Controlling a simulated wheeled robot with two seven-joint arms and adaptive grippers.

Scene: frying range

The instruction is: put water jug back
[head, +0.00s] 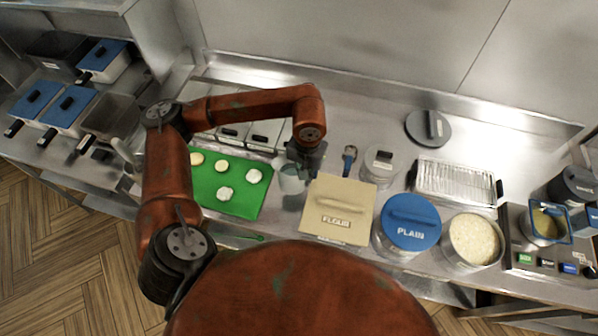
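A small translucent, pale jug (291,182), which looks like the water jug, stands between the green board and the flour box. My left gripper (306,165) points down right beside it, at its upper right side, and covers part of it. I cannot tell whether the fingers are closed on its rim or handle, or only near it. My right gripper is not in view.
A green board (211,198) with several pale dough pieces lies to the left. The beige flour box (338,207), a blue-lidded "PLAIN" tub (409,222) and a tub of pale crumbs (473,240) stand to the right. Behind are a clear container (379,165) and wire rack (455,181).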

